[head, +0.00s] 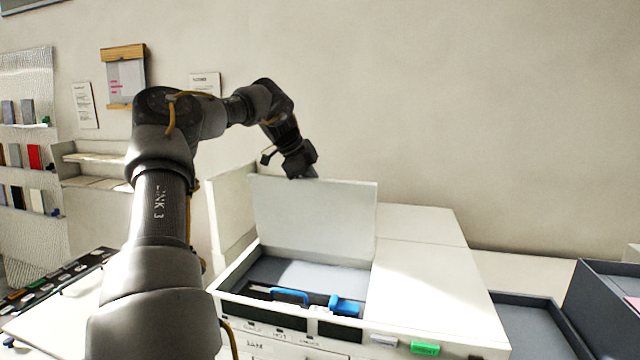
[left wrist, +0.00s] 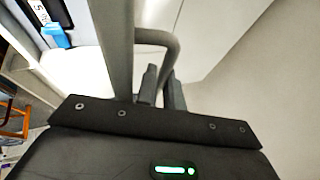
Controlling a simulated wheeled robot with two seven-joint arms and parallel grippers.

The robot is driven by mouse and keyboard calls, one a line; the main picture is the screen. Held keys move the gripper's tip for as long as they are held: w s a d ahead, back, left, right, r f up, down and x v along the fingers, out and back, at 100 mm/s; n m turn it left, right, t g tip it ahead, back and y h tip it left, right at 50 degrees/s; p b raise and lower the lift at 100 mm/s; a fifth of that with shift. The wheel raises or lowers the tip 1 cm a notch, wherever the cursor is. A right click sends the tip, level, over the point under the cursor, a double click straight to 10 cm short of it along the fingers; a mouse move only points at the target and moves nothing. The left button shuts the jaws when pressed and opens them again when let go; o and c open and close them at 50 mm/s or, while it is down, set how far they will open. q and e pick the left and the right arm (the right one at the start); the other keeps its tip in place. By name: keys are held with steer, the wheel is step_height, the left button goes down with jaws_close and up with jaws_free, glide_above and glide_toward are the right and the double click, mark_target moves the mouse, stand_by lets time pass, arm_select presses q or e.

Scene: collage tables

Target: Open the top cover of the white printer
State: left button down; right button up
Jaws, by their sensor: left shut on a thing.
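The white printer (head: 425,285) stands on the table right of centre. Its top cover (head: 315,222) is raised, standing steeply tilted above the bay at the printer's left side. In the left wrist view my left gripper (left wrist: 160,88) is shut on the cover's grey curved handle (left wrist: 172,45). The open bay shows a blue handle (head: 290,295) and a blue block (head: 344,306); a blue part (left wrist: 55,36) also shows in the left wrist view. My right gripper is not in view.
A green button (head: 425,348) and a grey button (head: 383,340) are on the printer's front. Dark trays (head: 600,300) stand at the right. A white shelf (head: 95,165) is at the back left. The wall behind the printer is close.

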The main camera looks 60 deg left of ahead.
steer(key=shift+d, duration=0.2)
arm_select(q)
steer(key=c, duration=1.8)
jaws_free()
steer(key=shift+f, duration=0.1)
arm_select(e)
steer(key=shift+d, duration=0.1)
